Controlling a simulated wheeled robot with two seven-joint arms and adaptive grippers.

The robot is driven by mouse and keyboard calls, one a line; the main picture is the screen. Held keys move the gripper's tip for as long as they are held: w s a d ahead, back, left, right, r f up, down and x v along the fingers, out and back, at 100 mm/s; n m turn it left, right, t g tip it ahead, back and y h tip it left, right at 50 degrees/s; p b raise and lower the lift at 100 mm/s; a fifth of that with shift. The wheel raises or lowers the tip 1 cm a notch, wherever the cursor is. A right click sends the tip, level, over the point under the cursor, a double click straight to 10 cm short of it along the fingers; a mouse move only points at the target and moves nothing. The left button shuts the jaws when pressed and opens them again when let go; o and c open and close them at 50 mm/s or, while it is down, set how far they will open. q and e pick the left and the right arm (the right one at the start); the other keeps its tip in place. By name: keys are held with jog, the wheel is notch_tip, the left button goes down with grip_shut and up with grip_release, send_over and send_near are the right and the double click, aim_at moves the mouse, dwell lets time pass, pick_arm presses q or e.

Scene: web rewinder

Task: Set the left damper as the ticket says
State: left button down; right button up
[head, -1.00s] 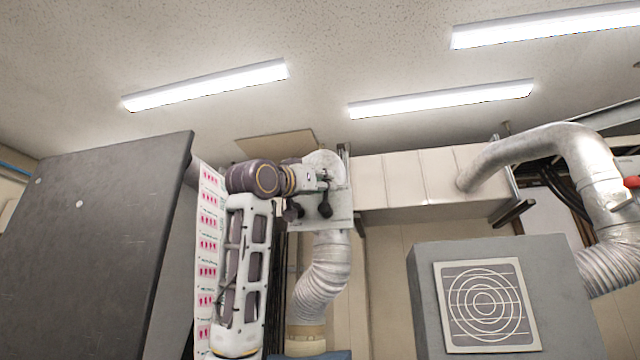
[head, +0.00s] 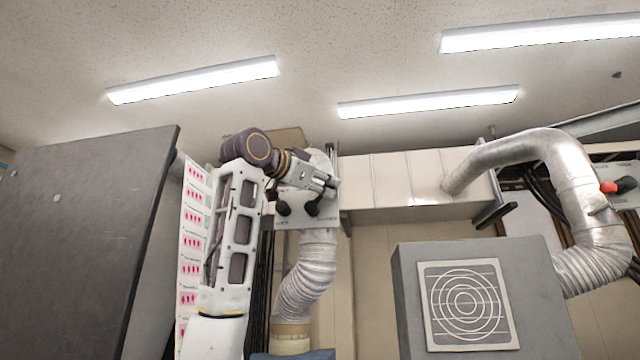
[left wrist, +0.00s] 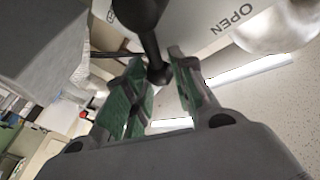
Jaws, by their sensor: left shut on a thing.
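The left damper's pale plate (head: 340,222) sits at the top of a silver flexible duct, left of centre in the head view. Two dark rounded shapes show before it. My left gripper (head: 331,187) is in front of the plate, pointing right and slightly down. In the left wrist view a black damper handle (left wrist: 151,45) runs down between the fingers of my left gripper (left wrist: 165,72), which is shut on it. The word OPEN is on the plate (left wrist: 205,15) there. The gripper hides part of the damper in the head view. I see no readable ticket. My right gripper is out of view.
A right-hand duct (head: 572,175) carries a red-knobbed damper (head: 609,187) at the right edge. A grey cabinet (head: 540,300) with a circle-patterned panel stands lower right. A large dark panel (head: 80,240) and a printed web (head: 190,240) are left of my arm.

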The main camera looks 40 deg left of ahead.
pick_arm(q)
jog(key=shift+d+f, duration=0.1)
jog(key=shift+d, duration=0.05)
dwell(0.4)
jog(key=c, duration=1.2)
grip_release()
jog(key=shift+o, duration=0.2)
jog(key=s, duration=1.2)
jog(key=shift+a+f, duration=0.2)
jog(key=shift+w, duration=0.1)
